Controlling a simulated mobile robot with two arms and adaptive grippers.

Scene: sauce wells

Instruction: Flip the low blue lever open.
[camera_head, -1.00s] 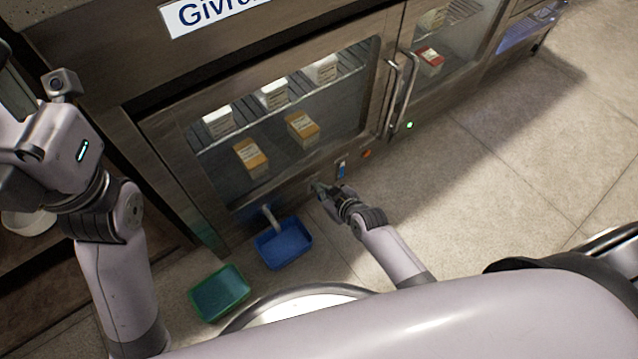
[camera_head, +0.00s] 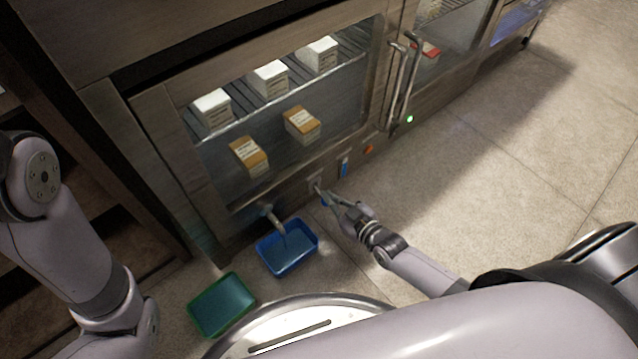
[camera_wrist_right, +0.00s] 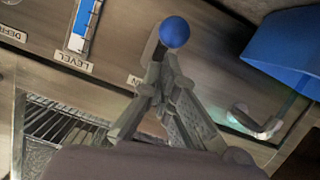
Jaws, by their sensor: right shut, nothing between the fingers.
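The low blue lever is a short dark arm with a round blue knob (camera_wrist_right: 174,32), low on the cabinet's front. In the head view its knob (camera_head: 324,202) sits just left of my right fingertips and the arm slants from a plate on the panel. My right gripper (camera_head: 334,202) is shut and empty. In the wrist view its closed fingertips (camera_wrist_right: 157,72) are just below the knob, overlapping the lever's arm; I cannot tell whether they touch. My left arm shows at the left, but its gripper is out of view.
A spout (camera_head: 269,214) juts out above a blue tray (camera_head: 267,263); a thin pale streak runs from it into the tray. A green tray (camera_head: 203,327) lies to the left. A level gauge (camera_head: 344,167) and door handles (camera_head: 408,80) are close by. Floor at right is clear.

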